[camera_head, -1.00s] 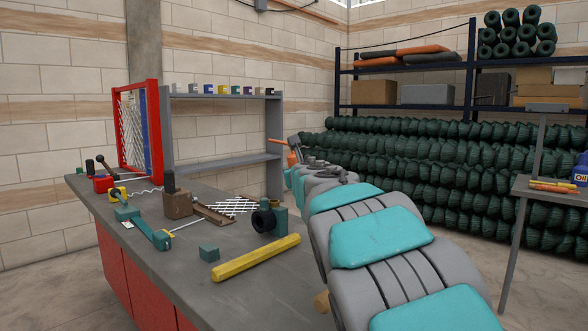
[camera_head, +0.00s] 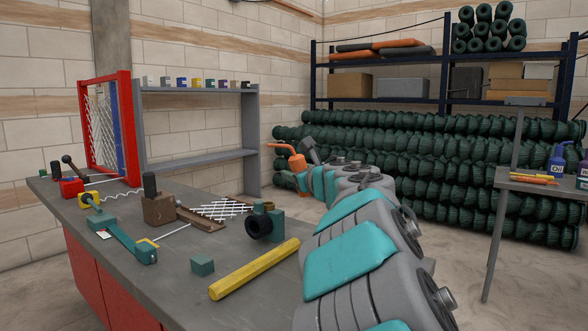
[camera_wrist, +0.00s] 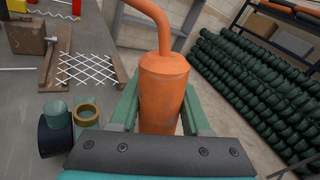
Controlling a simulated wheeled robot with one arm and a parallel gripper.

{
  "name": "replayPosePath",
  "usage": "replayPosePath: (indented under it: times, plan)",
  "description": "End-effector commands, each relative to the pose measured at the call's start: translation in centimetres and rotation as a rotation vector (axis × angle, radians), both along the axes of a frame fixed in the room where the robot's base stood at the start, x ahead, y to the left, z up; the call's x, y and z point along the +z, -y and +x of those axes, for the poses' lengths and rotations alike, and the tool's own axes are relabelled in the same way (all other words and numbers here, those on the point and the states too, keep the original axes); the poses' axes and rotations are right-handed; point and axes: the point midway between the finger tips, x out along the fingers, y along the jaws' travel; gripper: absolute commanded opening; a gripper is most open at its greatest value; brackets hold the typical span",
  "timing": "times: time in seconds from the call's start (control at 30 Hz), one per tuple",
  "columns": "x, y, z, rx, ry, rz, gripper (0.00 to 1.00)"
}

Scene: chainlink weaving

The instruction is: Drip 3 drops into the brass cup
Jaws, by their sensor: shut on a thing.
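An orange oil can (camera_head: 298,162) with a bent spout is in my gripper (camera_wrist: 162,112), whose green fingers close on both sides of its body. In the head view the can is roughly upright beyond the bench's right edge, its spout pointing left. The wrist view shows the can body (camera_wrist: 163,85); the spout tip is cut off at the top. The brass cup (camera_wrist: 88,113) is a small ring-rimmed cup on a teal fitting (camera_wrist: 58,128), left of the can and apart from it. In the head view the fitting (camera_head: 266,225) stands on the bench.
The grey bench (camera_head: 190,300) carries a yellow bar (camera_head: 255,268), a teal block (camera_head: 202,266), a brown block (camera_head: 158,208) and white mesh (camera_head: 222,209). A grey shelf (camera_head: 200,157) stands behind. Green rolls (camera_head: 440,180) are stacked at the back. A side table (camera_head: 540,184) is at right.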

Motion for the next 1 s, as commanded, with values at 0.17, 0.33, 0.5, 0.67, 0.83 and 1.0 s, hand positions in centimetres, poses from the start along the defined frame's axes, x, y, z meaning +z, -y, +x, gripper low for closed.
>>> replayPosePath:
  times: [0.17, 0.33, 0.5, 0.67, 0.83, 1.0]
  plan:
    - [-0.8, 0.7, 0.1, -0.001, 0.011, -0.112, 0.0]
    - [-2.3, 1.7, 0.2, 0.0, 0.028, -0.292, 0.0]
    - [-3.5, 2.5, 0.2, 0.001, 0.055, -0.556, 0.0]
    - [-4.0, 2.7, 0.3, -0.001, 0.059, -0.586, 0.0]
    - [-4.0, 2.7, 0.3, -0.001, 0.06, -0.585, 0.0]
    - [-4.2, 2.7, 0.2, -0.001, 0.06, -0.585, 0.0]
